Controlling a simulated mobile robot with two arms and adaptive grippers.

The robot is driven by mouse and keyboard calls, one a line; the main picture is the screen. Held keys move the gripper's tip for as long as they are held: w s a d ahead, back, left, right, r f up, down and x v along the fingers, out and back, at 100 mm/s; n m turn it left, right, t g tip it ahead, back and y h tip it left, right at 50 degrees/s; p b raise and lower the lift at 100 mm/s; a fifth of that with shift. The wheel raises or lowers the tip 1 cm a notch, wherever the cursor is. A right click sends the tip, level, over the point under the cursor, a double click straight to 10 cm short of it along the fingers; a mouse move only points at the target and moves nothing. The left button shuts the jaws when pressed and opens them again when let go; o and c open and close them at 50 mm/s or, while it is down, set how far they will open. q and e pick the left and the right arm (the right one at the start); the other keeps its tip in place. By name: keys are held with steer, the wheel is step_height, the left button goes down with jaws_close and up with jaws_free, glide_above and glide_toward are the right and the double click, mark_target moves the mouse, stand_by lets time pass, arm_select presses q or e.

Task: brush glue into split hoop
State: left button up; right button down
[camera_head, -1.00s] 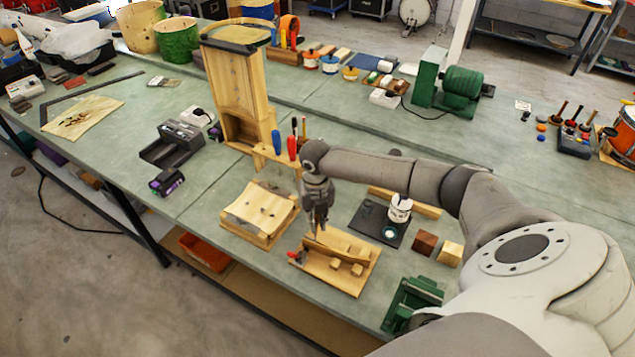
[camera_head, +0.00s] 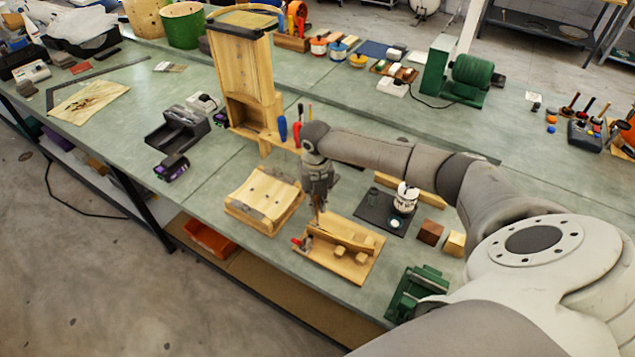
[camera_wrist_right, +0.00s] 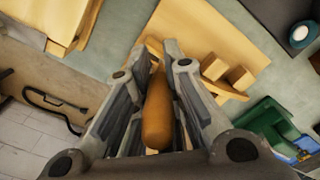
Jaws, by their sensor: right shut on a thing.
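My right gripper (camera_head: 318,197) is shut on a brush with an orange-brown handle (camera_wrist_right: 157,112). The gripper points down over the left part of the wooden fixture board (camera_head: 360,268). In the wrist view the gripper (camera_wrist_right: 160,62) has its fingers either side of the handle; the bristle end is hidden. A curved wooden strip, seemingly the split hoop (camera_head: 342,240), lies along the board. I cannot tell whether the brush touches it. A white jar with a dark label, seemingly the glue pot (camera_head: 404,203), stands on a dark mat (camera_head: 376,218). My left gripper is out of view.
A red-handled clamp (camera_head: 298,241) sits at the board's left end. A curved wooden cradle (camera_head: 262,196) is to the left. Two wood blocks (camera_head: 430,232) and a green vise (camera_head: 416,291) are to the right. A tall wooden stand (camera_head: 247,75) rises behind.

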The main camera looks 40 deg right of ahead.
steer(key=shift+w+d, duration=0.1)
steer(key=shift+w, duration=0.2)
steer(key=shift+w+f+b, duration=0.1)
steer(key=shift+w+b, duration=0.05)
steer(key=shift+b, duration=0.2)
steer(key=shift+w+a+b, duration=0.2)
steer(key=shift+w+b, duration=0.15)
steer(key=shift+w, duration=0.15)
steer(key=shift+w+a+b, duration=0.15)
steer(key=shift+w+b, duration=0.2)
steer(key=shift+w, duration=0.15)
step_height(320, 180, up, 6)
steer(key=p, duration=0.3)
steer(key=shift+f, duration=0.15)
steer(key=shift+a, duration=0.1)
stand_by(0.6)
